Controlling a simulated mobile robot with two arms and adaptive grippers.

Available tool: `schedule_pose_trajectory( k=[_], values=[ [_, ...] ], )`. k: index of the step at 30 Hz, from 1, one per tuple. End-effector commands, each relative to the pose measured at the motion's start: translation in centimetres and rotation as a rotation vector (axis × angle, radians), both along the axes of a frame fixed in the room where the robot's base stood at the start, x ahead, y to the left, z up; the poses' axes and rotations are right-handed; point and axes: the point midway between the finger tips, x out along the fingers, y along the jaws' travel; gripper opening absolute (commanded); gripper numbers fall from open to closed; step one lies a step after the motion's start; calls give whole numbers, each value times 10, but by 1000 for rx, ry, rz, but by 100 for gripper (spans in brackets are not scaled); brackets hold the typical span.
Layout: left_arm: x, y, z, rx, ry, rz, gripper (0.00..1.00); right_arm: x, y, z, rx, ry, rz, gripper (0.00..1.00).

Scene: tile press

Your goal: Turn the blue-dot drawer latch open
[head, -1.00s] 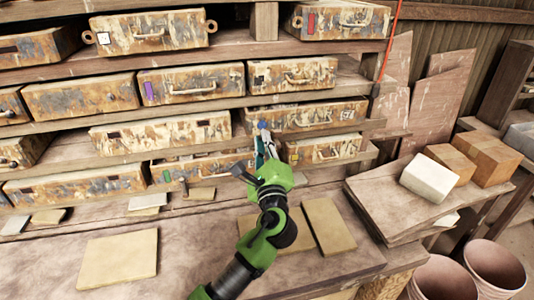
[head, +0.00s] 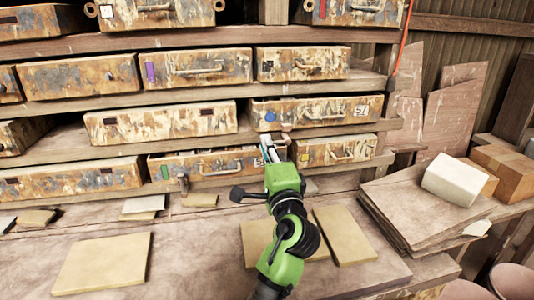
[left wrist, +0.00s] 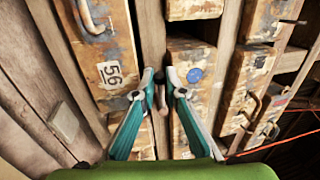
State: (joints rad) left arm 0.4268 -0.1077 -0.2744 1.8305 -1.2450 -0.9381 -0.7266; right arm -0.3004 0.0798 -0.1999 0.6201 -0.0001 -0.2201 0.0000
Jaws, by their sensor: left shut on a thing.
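The blue-dot drawer (head: 318,111) is a rust-stained, cream drawer with a bar handle. Its blue dot (head: 270,117) is at the left end of its front; the drawer also shows in the left wrist view (left wrist: 192,95). My left gripper (head: 271,141) is just below the dot, at the shelf board's front edge. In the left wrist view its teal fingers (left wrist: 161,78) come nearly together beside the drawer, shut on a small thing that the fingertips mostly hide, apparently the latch. Its turn angle cannot be told. My right gripper is out of view.
Loose tiles (head: 103,263) lie on the bench. Blocks (head: 450,181) stand on stacked boards at the right. An orange cord (head: 404,40) hangs at the upper right.

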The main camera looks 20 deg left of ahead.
Motion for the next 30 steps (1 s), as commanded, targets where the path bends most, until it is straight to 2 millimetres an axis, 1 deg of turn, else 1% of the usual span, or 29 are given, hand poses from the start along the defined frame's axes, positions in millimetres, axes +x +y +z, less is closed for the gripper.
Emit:
schedule_pose_trajectory(
  k=[1, 14, 15, 16, 26, 28, 30],
  values=[
    [0, 0, -3, -7, -1, 0, 0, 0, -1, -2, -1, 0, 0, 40],
    [0, 0, -3, -14, -2, 1, 0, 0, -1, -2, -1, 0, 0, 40],
    [0, 0, -3, -14, -2, 1, 19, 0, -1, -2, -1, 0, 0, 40],
    [0, 0, -3, -14, -2, 1, 23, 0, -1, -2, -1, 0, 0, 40],
    [0, 0, 0, -11, -5, 1, 23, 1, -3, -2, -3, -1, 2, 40],
    [0, 0, 5, -12, -7, 0, 23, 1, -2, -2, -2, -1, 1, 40],
    [0, 0, 14, -13, -10, 1, 23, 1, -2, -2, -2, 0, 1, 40]
  ],
)
